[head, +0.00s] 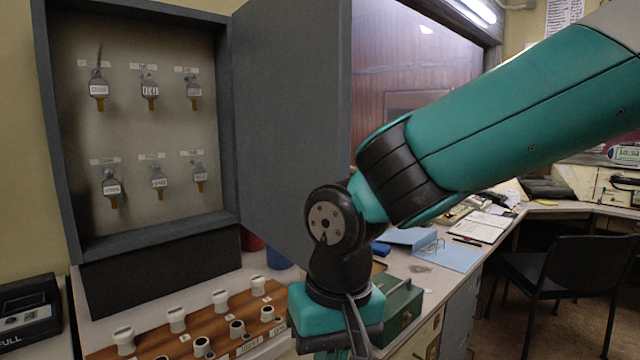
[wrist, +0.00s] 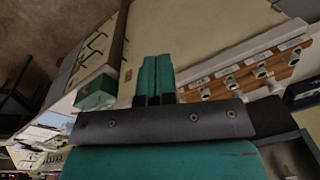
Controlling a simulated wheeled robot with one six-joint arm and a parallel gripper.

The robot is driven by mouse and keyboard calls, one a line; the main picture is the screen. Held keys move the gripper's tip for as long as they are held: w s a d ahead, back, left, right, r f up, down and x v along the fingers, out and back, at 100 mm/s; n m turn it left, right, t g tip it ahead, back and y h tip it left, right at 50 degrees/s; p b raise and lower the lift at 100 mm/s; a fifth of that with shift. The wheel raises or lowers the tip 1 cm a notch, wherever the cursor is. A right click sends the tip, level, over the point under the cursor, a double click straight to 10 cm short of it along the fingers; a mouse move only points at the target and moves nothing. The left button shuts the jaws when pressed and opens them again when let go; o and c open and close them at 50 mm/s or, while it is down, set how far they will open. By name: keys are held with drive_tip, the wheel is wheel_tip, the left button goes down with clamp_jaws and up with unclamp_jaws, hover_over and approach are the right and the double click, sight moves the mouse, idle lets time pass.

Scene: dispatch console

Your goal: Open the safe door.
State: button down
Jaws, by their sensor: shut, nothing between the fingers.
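A grey wall cabinet (head: 140,232) at the left of the head view holds several tagged keys on hooks. Its flat grey door (head: 290,110) stands swung open on the right side, with the interior exposed. No other safe door can be made out for certain. My gripper (wrist: 157,60) is shut and empty in the wrist view, its two teal fingers side by side. In the head view my wrist is in front of the door's lower right part and hides some of it. I cannot tell whether it touches the door.
A wooden board (head: 186,340) with several white and black knobs lies below the cabinet. A green box (head: 402,310) stands on the desk right of my wrist and shows in the wrist view (wrist: 97,94). A blue folder (head: 445,255) lies behind it. A dark chair (head: 575,270) stands at right.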

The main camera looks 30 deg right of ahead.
drive_tip(key=w+a+r+m+h+p, duration=0.1)
drive_tip(key=w+r+m+h+p, duration=0.2)
drive_tip(key=w+r+m+p, duration=0.45)
drive_tip(key=w+a+r+m+h+p, duration=0.1)
drive_tip(key=w+r+m+h+p, duration=0.25)
drive_tip(key=r+m, duration=0.45)
drive_tip(key=s+a+r+m+t+h+p, duration=0.15)
drive_tip(key=a+r+m+h+p, duration=0.4)
drive_tip(key=m, duration=1.15)
drive_tip(key=w+d+f+y+b, duration=0.1)
drive_tip(key=d+f+b, duration=0.4)
drive_tip(key=d+f, duration=0.3)
drive_tip(key=shift+w+d+y+b, duration=0.15)
drive_tip(key=shift+d+y+b, duration=0.25)
drive_tip(key=shift+d, duration=0.75)
